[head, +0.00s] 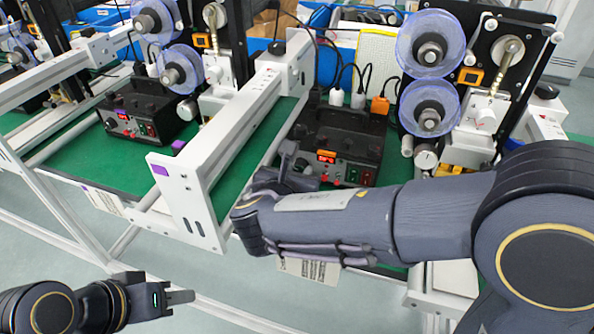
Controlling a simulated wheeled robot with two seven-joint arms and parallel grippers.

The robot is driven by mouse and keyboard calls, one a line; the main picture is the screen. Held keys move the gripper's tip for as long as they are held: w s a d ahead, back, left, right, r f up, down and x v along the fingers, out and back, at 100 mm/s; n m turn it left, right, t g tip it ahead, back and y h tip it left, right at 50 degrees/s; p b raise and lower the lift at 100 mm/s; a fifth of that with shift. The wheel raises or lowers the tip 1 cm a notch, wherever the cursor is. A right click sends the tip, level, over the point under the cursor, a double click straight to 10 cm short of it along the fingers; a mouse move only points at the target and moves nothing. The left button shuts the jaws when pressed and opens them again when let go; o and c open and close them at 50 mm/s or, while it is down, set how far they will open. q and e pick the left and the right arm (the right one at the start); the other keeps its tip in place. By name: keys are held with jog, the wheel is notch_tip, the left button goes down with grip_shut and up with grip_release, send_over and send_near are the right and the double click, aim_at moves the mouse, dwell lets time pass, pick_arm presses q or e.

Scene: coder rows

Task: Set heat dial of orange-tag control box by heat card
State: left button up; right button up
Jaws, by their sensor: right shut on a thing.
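The orange-tag control box (349,134) is a black box on the green bench right of centre, with a lit red display and an orange tag (326,153) on its front. My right gripper (294,172) is at the left part of its front panel, shut on the heat dial, which the fingers mostly hide. The dial's pointer cannot be read. A white printed card (308,269), likely the heat card, hangs at the bench's front edge below my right forearm, which hides its top; its text is too small to read. My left gripper (180,297) is low at the left, away from the bench, its jaw gap unclear.
A similar control box (139,117) with a purple tag stands on the left, with its own card (104,201). A white frame rail (240,135) runs between the stations. Blue film reels (427,44) and cables rise behind the orange-tag box. Open floor lies in front.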

jog(key=shift+f+y+b, duration=0.2)
jog(key=shift+y+b, duration=0.1)
jog(key=shift+b, duration=0.45)
jog(key=m+y+b, duration=0.1)
jog(key=m+b, duration=0.1)
jog(key=b, duration=0.2)
jog(key=m+t+y+b, duration=0.1)
jog(key=m+b, duration=0.1)
jog(key=b, duration=0.3)
jog(key=m+t+y+b, duration=0.1)
jog(key=m+b, duration=0.1)
jog(key=b, duration=0.3)
jog(key=shift+s+d+f, duration=0.1)
jog(key=shift+d+f, duration=0.15)
jog(key=shift+r+m+y+b, duration=0.25)
jog(key=shift+m+b, duration=0.25)
jog(key=shift+b, duration=0.5)
jog(key=o, duration=0.7)
jog(key=shift+s, duration=0.1)
jog(key=p+v, duration=0.1)
jog(key=v, duration=0.6)
jog(key=shift+s+p, duration=0.35)
jog(key=shift+p, duration=0.05)
